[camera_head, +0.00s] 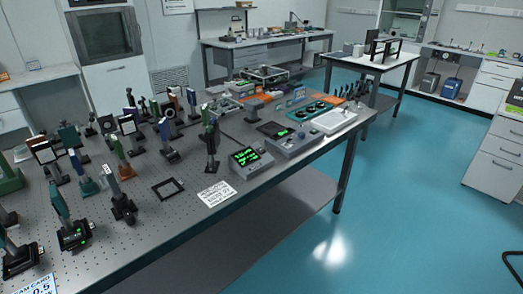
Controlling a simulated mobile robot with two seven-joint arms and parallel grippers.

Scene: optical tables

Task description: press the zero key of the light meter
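A grey box with a lit green display (246,157) stands near the front edge of the optical table (200,235); it looks like the light meter. Its keys are too small to read, so I cannot tell which one is zero. A second grey box (288,144) with small controls on its front stands just right of it, with a dark panel on or behind its top. Neither of my grippers is in view, and nothing touches the display box.
Several post-mounted optics (122,160) crowd the table's left half. A printed white card (216,194) and a black frame (168,188) lie left of the display box. A white tray (334,121) is at the right end. The blue floor (400,210) on the right is open.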

